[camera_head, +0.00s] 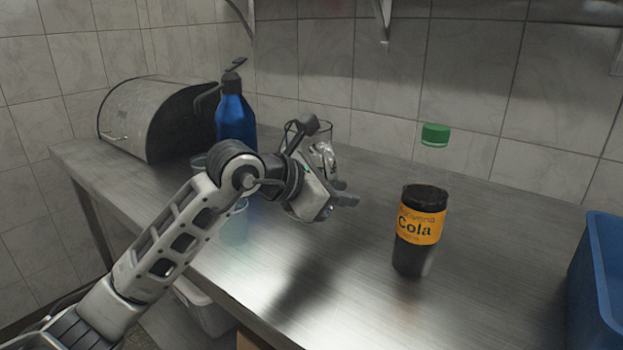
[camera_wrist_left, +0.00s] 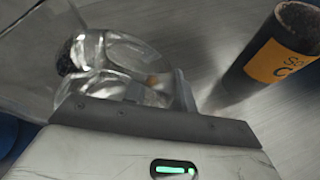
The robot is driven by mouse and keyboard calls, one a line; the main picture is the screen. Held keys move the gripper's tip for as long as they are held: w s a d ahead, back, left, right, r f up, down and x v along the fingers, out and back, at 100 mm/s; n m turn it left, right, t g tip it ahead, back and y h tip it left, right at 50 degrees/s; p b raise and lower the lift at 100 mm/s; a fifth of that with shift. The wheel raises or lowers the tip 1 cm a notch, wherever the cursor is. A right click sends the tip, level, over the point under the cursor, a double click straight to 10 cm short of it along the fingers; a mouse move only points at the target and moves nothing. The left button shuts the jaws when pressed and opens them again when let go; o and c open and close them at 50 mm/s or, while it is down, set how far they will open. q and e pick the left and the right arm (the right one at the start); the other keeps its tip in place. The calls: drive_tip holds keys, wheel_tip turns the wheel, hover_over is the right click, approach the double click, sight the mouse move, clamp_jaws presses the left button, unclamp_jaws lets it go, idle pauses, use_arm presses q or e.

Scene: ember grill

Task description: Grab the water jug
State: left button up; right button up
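The water jug (camera_head: 325,132) is clear glass and stands on the steel counter, partly hidden behind my left gripper (camera_head: 332,160). In the left wrist view its clear wall (camera_wrist_left: 28,62) and curved handle (camera_wrist_left: 122,52) fill the upper left. My left gripper is at the jug's near side. Its fingers are spread apart, one on each side of the glass handle. I cannot tell whether they touch it. My right gripper is not in view.
A blue spray bottle (camera_head: 236,118), a clear cup (camera_head: 236,228) and a metal bread box (camera_head: 150,118) are left. A blue crate (camera_head: 598,285) is far right.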

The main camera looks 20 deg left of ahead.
use_arm(q)
clamp_jaws()
drive_tip(key=shift+s+f, duration=0.1)
drive_tip(key=shift+f, duration=0.05)
idle(1.0)
drive_tip(key=shift+r, duration=0.25)
